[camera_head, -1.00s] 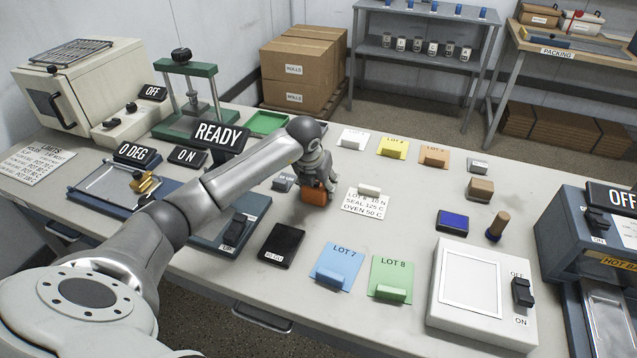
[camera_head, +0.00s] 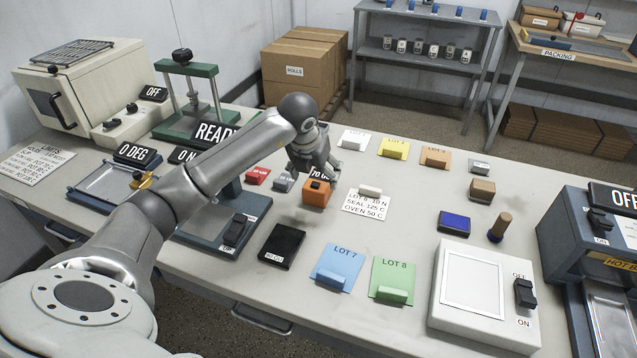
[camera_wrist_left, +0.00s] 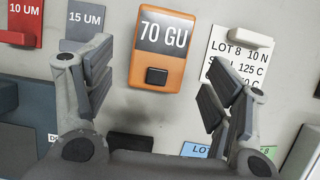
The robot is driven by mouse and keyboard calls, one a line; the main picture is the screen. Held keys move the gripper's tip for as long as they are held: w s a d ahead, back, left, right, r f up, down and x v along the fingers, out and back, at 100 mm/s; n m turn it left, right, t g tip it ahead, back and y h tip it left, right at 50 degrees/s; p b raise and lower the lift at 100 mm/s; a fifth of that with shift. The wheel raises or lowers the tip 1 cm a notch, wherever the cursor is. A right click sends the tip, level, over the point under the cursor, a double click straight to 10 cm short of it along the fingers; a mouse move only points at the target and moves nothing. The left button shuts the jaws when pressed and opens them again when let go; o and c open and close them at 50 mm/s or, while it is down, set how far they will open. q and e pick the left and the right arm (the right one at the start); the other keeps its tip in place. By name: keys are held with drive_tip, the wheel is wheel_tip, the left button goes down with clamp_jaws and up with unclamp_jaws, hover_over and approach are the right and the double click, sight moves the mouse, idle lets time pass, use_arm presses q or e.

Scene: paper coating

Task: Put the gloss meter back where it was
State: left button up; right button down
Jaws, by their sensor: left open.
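The gloss meter (camera_head: 316,194) is an orange block with a dark display and a black button. My right gripper is not in view.
A red block (camera_head: 258,176) and a grey 15 UM block (camera_head: 283,182) stand to the left. A white card (camera_head: 365,206) lies to the right. A black pad (camera_head: 282,246), the blue LOT 7 card (camera_head: 337,268) and the green LOT 8 card (camera_head: 393,280) lie in front.

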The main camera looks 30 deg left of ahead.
use_arm(q)
drive_tip(key=v, duration=0.5)
drive_tip(key=shift+s+d+r, duration=0.1)
drive_tip(key=shift+s+r, duration=0.05)
drive_tip(key=shift+r, duration=0.2)
